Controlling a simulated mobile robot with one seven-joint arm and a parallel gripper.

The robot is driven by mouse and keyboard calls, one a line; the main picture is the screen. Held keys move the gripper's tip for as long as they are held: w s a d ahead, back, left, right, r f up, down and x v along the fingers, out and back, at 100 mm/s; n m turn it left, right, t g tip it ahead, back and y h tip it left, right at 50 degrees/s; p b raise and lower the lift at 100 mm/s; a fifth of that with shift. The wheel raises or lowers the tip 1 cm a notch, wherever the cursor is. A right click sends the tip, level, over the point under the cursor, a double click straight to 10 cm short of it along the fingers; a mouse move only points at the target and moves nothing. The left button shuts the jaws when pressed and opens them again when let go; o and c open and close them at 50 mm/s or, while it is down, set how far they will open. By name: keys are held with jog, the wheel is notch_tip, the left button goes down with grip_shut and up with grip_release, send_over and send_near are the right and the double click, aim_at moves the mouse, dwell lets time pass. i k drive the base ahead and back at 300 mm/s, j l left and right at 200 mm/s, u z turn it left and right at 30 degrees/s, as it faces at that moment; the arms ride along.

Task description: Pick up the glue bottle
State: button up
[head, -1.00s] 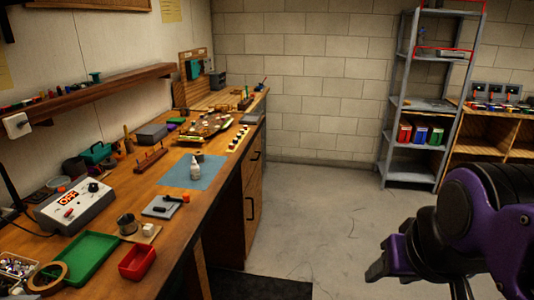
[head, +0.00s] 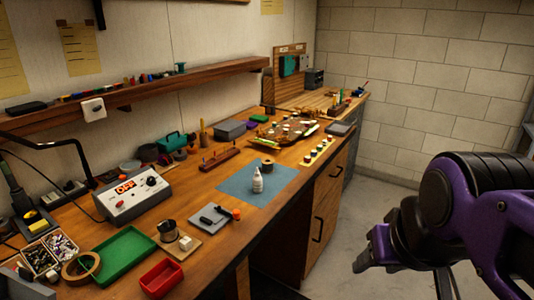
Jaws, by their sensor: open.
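The glue bottle (head: 257,181) is small and white with a narrow tip. It stands upright on the blue mat (head: 235,185) near the front edge of the wooden workbench. My gripper (head: 366,262) is at the lower right, off the bench and over the floor side. It is well apart from the bottle, to its right and nearer to me. The gripper is open and I see nothing in it. Its fingertips are small and dark in this view.
A dark round piece (head: 267,165) stands just behind the bottle. A grey pad with an orange-tipped tool (head: 214,217), a red bin (head: 161,278) and a green tray (head: 118,254) lie nearer on the bench. A power supply (head: 133,197) stands left. The floor on the right is clear.

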aim_at(257, 179)
jog(key=i+l+u, duration=0.2)
jog(key=u, duration=0.3)
jog(key=i+l+u, duration=0.2)
jog(key=u, duration=0.25)
jog(key=l, duration=0.1)
